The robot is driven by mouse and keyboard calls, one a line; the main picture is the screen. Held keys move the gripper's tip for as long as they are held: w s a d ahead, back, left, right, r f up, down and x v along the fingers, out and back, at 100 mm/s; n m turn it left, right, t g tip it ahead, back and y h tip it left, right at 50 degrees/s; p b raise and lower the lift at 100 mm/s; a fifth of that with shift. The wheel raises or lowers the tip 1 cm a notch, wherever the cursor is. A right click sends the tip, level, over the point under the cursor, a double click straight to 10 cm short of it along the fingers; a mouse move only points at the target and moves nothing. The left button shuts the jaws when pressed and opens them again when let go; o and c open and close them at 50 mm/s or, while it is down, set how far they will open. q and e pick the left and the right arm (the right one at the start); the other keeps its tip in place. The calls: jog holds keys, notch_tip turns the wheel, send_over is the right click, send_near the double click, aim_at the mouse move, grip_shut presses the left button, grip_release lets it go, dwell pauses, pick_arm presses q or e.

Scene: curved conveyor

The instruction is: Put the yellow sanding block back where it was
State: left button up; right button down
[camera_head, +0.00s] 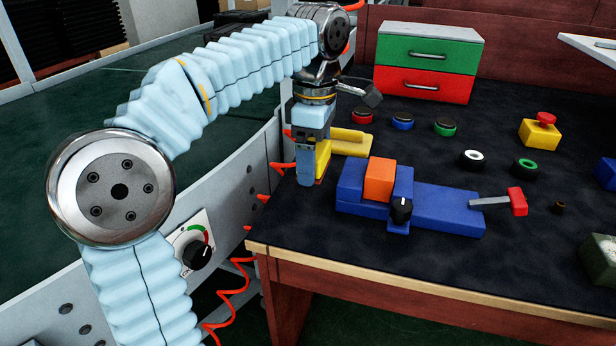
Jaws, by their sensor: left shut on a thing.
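My left gripper (308,175) points down near the table's left edge. It is shut on a yellow block (323,158), which I take to be the yellow sanding block. The block shows as a narrow upright yellow strip beside the fingers, and the rest of it is hidden by the gripper. Another low yellow piece (350,143) lies just behind and to the right of it. I cannot tell whether the two touch, or whether the held block rests on the table. My right gripper is not in view.
A blue fixture (440,207) with an orange block (379,180) and a red-handled lever (517,201) stands right of my gripper. Behind are a green-and-red drawer box (428,55) and several round buttons. A yellow emergency-stop box (539,133) sits right. The dark tabletop's front (400,265) is clear.

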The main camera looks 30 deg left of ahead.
aim_at(311, 190)
pick_arm(q)
jog(key=shift+w+a+f, duration=0.2)
jog(key=shift+w+f, duration=0.05)
jog(key=shift+f, duration=0.2)
jog(key=shift+w+a+f, duration=0.2)
jog(key=shift+w+f, duration=0.05)
jog(key=shift+f, duration=0.15)
jog(key=f, duration=0.1)
jog(key=w+f, duration=0.1)
jog(key=f, duration=0.1)
jog(key=a+f+b, duration=0.1)
jog(key=shift+w+f, duration=0.15)
jog(key=shift+f, duration=0.35)
jog(key=shift+f, duration=0.15)
jog(key=o, duration=0.7)
jog(key=shift+o, duration=0.2)
